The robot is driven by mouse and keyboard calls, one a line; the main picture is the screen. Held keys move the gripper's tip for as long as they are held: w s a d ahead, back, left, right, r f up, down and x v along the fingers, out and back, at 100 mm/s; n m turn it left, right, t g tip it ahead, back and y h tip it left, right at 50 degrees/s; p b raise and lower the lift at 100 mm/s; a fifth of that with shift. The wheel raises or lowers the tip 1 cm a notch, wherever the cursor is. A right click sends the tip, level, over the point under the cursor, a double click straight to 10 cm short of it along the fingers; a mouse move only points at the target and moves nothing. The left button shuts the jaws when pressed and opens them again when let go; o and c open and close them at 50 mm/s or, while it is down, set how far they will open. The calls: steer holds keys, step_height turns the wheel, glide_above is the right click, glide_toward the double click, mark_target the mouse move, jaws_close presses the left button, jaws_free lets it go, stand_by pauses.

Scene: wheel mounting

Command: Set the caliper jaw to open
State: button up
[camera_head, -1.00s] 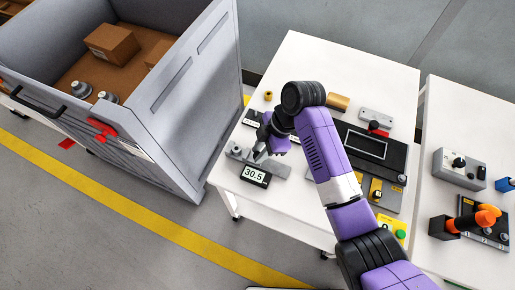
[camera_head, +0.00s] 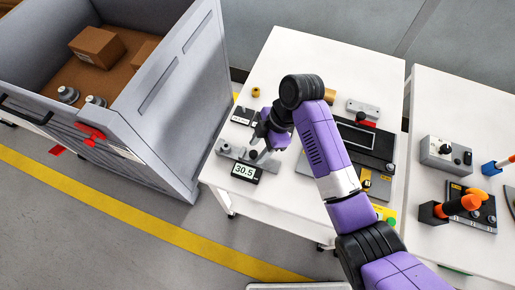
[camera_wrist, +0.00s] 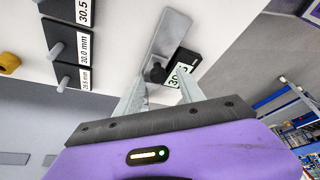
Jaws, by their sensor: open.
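My gripper (camera_head: 259,151) is at the caliper's right part. In the wrist view my gripper (camera_wrist: 158,82) has its fingers apart, with the knob showing between the tips. The fingers look empty; I cannot tell whether they touch the knob.
Labelled dark blocks with pegs (camera_wrist: 55,50) lie beside the caliper. A grey bin (camera_head: 185,110) stands left of the table. A second table (camera_head: 440,90) is at the right.

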steer(key=v, duration=0.6)
steer(key=shift+r+b, duration=0.25)
steer(key=shift+b, duration=0.05)
steer(key=shift+d, duration=0.15)
steer(key=w+a+r+m+t+y, duration=0.2)
steer(key=w+r+m+t, duration=0.2)
steer(key=w+m+t, duration=0.5)
steer(key=s+d+r+m+t+h, duration=0.4)
steer(key=s+d+m+t, duration=0.5)
steer(key=s+d+m, duration=0.6)
steer(key=s+d+r+n+g+h, duration=0.1)
steer(key=s+d, duration=0.1)
steer(key=s, duration=1.1)
steer(key=s+d+r+n+g+h, duration=0.1)
steer(key=s+d+r, duration=0.1)
steer(key=s, duration=1.1)
steer(key=shift+s+n, duration=0.15)
steer(key=shift+n, duration=0.25)
